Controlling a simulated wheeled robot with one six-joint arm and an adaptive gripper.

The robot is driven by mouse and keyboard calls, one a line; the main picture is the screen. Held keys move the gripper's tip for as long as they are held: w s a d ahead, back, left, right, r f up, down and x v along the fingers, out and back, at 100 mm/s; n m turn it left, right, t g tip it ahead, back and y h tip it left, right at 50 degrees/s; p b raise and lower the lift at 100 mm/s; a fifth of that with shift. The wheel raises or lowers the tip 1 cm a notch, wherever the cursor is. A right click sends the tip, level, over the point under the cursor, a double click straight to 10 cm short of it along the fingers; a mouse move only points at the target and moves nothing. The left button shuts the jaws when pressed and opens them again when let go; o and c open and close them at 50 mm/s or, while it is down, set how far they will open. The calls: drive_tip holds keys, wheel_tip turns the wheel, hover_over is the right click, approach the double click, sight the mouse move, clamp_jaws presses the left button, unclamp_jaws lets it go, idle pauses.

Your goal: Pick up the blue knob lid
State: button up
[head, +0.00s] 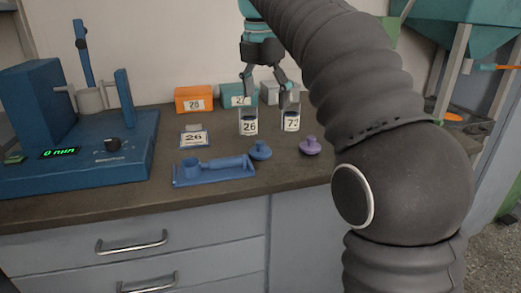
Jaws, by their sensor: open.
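The blue knob lid (260,151) lies on the counter, knob up, just right of the blue tray's end. A purple knob lid (310,147) lies to its right. My gripper (267,97) hangs fingers down above and behind the blue lid, in front of the back wall. Its fingers are spread apart and nothing shows between them. The fingertips appear near the tops of two clear jars, one labelled 26 (249,126) and one whose label starts with 7 (291,124). I cannot tell the exact height of the gripper above the counter.
A blue tray (213,175) with a cup-shaped holder lies near the front edge. A card marked 26 (194,139) is behind it. An orange box (194,99) and a teal box (236,94) stand at the back. The blue shaker machine (85,150) fills the left.

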sight(260, 142)
drive_tip(key=w+f+b, duration=0.1)
drive_tip(key=f, duration=0.3)
drive_tip(key=w+f+n+b, duration=0.1)
drive_tip(key=f, duration=0.4)
drive_tip(key=w+a+f+n+b, duration=0.1)
drive_tip(key=f, duration=0.3)
drive_tip(key=shift+a+f, duration=0.1)
drive_tip(key=shift+f, duration=0.05)
drive_tip(key=c, duration=0.9)
